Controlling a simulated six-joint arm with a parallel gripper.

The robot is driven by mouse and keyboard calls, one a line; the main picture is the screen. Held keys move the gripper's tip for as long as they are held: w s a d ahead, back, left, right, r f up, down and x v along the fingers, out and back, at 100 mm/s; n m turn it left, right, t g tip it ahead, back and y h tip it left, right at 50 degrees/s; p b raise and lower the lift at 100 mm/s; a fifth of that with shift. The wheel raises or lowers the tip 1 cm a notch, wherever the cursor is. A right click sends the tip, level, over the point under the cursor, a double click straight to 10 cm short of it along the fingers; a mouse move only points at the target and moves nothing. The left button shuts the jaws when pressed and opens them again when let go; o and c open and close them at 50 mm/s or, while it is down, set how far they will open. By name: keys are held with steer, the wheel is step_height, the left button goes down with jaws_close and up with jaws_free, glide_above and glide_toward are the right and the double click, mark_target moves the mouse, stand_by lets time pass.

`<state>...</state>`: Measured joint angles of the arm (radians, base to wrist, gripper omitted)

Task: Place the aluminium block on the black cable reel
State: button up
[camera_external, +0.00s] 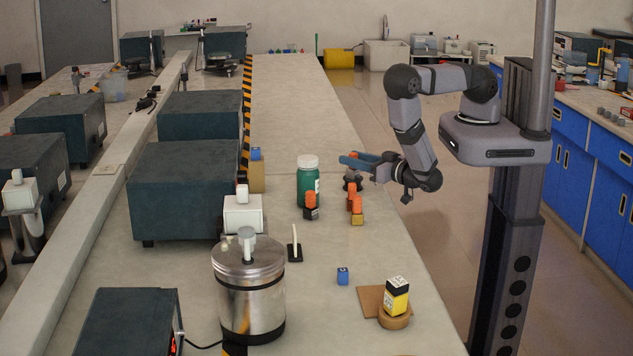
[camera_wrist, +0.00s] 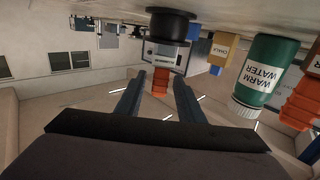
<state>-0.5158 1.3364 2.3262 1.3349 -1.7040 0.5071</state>
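The wrist view is upside down. In it, a silver-grey block with a pale label, seemingly the aluminium block (camera_wrist: 164,56), appears to rest on the black cable reel (camera_wrist: 171,23). An orange handle (camera_wrist: 161,79) sticks out from the block, away from the reel. My gripper (camera_wrist: 160,86) has its two blue fingers spread on either side of the handle, with a gap at each side.
A green-lidded-white bottle (camera_external: 308,182) stands left of my gripper. Orange-handled blocks stand nearby, one dark-based (camera_external: 311,207) and one yellow (camera_external: 357,217). A metal canister (camera_external: 248,295) and a yellow-black block (camera_external: 396,297) are nearer the camera.

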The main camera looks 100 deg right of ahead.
steer(key=v, duration=0.4)
steer(key=shift+s+a, duration=0.15)
steer(key=shift+a, duration=0.1)
step_height(320, 180, up, 7)
steer(key=p, duration=0.6)
steer(key=w+a+f+n+g+y+p, duration=0.1)
steer(key=w+a+g+y, duration=0.25)
steer(key=a+y, duration=0.25)
steer(key=w+a+f+g+y, duration=0.1)
steer(key=w+a+g+y, duration=0.2)
steer(key=w+a+y, duration=0.3)
steer(key=s+d+r+n+g, duration=0.3)
steer(key=s+r+n, duration=0.1)
steer(key=s, duration=0.4)
steer(key=s+d+r+n+g, duration=0.3)
steer(key=s+r, duration=0.3)
steer(key=s, duration=0.3)
steer(key=shift+s+d+n+y+b, duration=0.15)
steer(key=shift+s+n+y+b, duration=0.15)
steer(key=shift+n+y+b, duration=0.15)
